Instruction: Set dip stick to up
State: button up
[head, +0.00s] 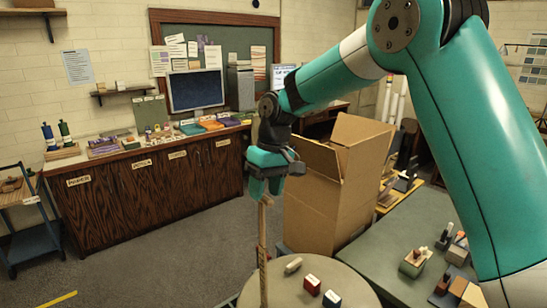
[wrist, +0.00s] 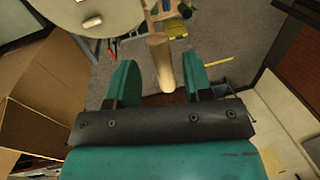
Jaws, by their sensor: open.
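The dip stick (head: 263,235) is a thin pale wooden stick standing close to upright in the head view. Its top end is just under my gripper (head: 265,186), and its lower part runs down past the round table. In the wrist view the dip stick (wrist: 159,55) shows as a pale rod between the two green fingers of my gripper (wrist: 160,80). The fingers are apart, with a gap on both sides of the rod. I cannot tell where the stick's lower end rests.
A tall open cardboard box (head: 325,205) stands close right of my gripper. A green-topped table (head: 385,250) is at right.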

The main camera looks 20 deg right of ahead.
jog(key=d+r+p, duration=0.1)
jog(key=r+p, duration=0.1)
jog(key=r, duration=0.6)
jog(key=w+d+r+p, duration=0.1)
jog(key=d+r+p, duration=0.1)
jog(key=r, duration=0.6)
jog(key=shift+r+p, duration=0.15)
jog(key=shift+p, duration=0.15)
jog(key=s+a+f+n+y+b, duration=0.1)
jog(key=s+a+f+b, duration=0.2)
jog(key=s+f+b, duration=0.6)
jog(key=s+a+f+n+y+b, duration=0.1)
jog(key=s+a+f+b, duration=0.3)
jog(key=s+f+b, duration=0.5)
jog(key=s+f, duration=0.3)
jog(key=s, duration=0.3)
jog(key=s+f+n, duration=0.1)
jog(key=s+f, duration=0.3)
jog(key=s, duration=0.3)
jog(key=shift+a+f+n+t+b, duration=0.15)
jog(key=shift+f+n+t+b, duration=0.15)
jog(key=shift+b, duration=0.05)
